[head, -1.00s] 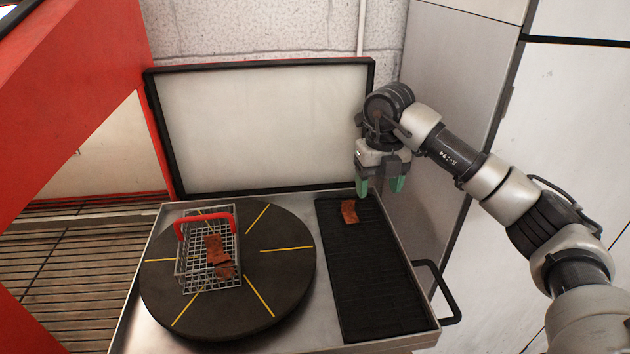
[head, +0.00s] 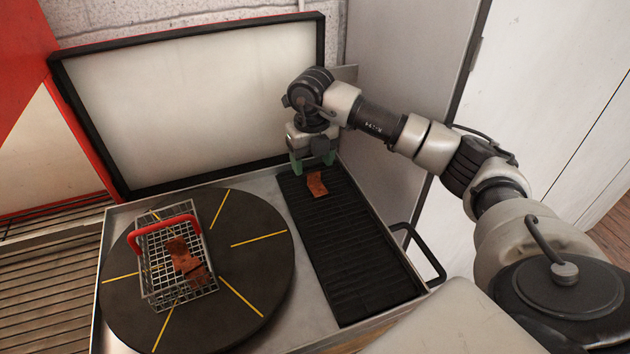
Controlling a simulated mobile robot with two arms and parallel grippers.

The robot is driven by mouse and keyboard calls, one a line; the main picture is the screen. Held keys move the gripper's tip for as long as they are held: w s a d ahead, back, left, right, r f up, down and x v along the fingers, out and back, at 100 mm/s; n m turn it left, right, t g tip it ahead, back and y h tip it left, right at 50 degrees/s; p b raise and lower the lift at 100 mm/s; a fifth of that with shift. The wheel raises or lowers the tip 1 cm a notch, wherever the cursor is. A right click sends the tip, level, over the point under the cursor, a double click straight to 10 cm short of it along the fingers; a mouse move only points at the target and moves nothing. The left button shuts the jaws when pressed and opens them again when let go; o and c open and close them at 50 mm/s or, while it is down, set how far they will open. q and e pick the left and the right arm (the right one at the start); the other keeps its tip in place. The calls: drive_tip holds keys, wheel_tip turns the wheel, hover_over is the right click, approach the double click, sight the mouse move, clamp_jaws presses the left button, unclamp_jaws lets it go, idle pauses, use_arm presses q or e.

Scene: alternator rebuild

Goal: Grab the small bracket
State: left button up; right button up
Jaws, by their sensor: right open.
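A small rusty-brown bracket (head: 317,184) lies near the far end of the black ribbed mat (head: 355,255). My right gripper (head: 313,165) points down just behind and above the bracket, with its green fingertips apart and nothing between them. I cannot tell the exact height of the fingertips above the mat. My left gripper is out of view.
A wire basket (head: 150,284) with a red handle holds rusty brown parts (head: 184,262). It stands on a dark round turntable (head: 262,262) with yellow lines. A metal tray (head: 312,318) carries turntable and mat. A raised black-framed panel (head: 185,105) stands behind.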

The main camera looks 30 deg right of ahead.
sight(314, 174)
drive_tip(key=shift+s+a+f+p, duration=0.15)
drive_tip(key=shift+s+f, duration=0.1)
drive_tip(key=shift+f, duration=0.35)
drive_tip(key=shift+s+d+f+p, duration=0.1)
drive_tip(key=shift+s+f+p, duration=0.1)
drive_tip(key=shift+f, duration=0.4)
drive_tip(key=shift+w+f, duration=0.1)
drive_tip(key=shift+f, duration=0.55)
drive_tip(key=c, duration=1)
drive_tip(key=shift+c, duration=0.2)
drive_tip(key=shift+r, duration=0.15)
